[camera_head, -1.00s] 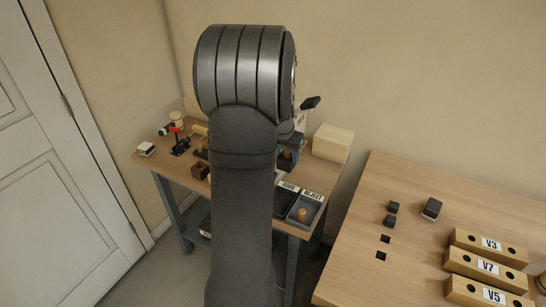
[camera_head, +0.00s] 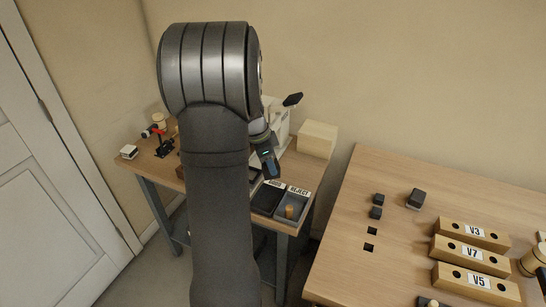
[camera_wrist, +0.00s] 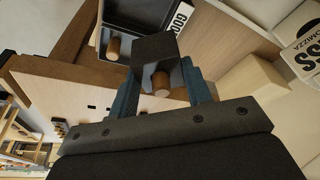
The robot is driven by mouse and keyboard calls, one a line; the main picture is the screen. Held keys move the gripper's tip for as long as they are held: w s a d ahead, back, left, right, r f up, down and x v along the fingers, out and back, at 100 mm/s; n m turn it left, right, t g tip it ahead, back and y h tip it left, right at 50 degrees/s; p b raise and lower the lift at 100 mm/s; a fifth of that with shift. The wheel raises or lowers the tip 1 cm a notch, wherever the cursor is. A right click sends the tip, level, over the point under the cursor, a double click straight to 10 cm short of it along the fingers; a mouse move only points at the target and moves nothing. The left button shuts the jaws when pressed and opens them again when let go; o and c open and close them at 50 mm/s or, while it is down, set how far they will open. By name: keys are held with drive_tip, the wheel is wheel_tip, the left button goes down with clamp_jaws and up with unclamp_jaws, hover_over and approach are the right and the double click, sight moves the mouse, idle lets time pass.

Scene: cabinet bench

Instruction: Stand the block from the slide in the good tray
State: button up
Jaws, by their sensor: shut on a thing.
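My gripper (camera_wrist: 160,72) is shut on the block, which shows between its teal fingers as a dark square face (camera_wrist: 155,48) with a round wooden piece (camera_wrist: 161,84) on the palm side. I cannot tell if these are one piece. The good tray (camera_head: 266,199) is dark, labelled GOOD, and looks empty where visible. The slide cannot be made out behind my arm.
The grey REJECT tray (camera_head: 303,206) stands right beside the good tray, with a wooden cylinder (camera_head: 290,211) upright in it. A pale wooden box (camera_head: 317,139) is behind. Another table with labelled blocks (camera_head: 472,256) stands at right.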

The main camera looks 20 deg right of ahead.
drive_tip(key=m, duration=0.1)
drive_tip(key=a+m, duration=0.1)
drive_tip(key=m, duration=0.1)
drive_tip(key=s+m+g, duration=0.1)
drive_tip(key=shift+a+f+m, duration=0.15)
drive_tip(key=shift+f+m, duration=0.1)
drive_tip(key=shift+m, duration=0.15)
drive_tip(key=m, duration=0.2)
drive_tip(key=shift+s+a+f+m+g+y, duration=0.15)
drive_tip(key=shift+s+a+m+g+y, duration=0.1)
drive_tip(key=shift+a+m+g+y, duration=0.15)
drive_tip(key=shift+f, duration=3.05)
drive_tip(key=shift+f, duration=1.9)
drive_tip(key=o, duration=1.2)
drive_tip(key=shift+v, duration=3.5)
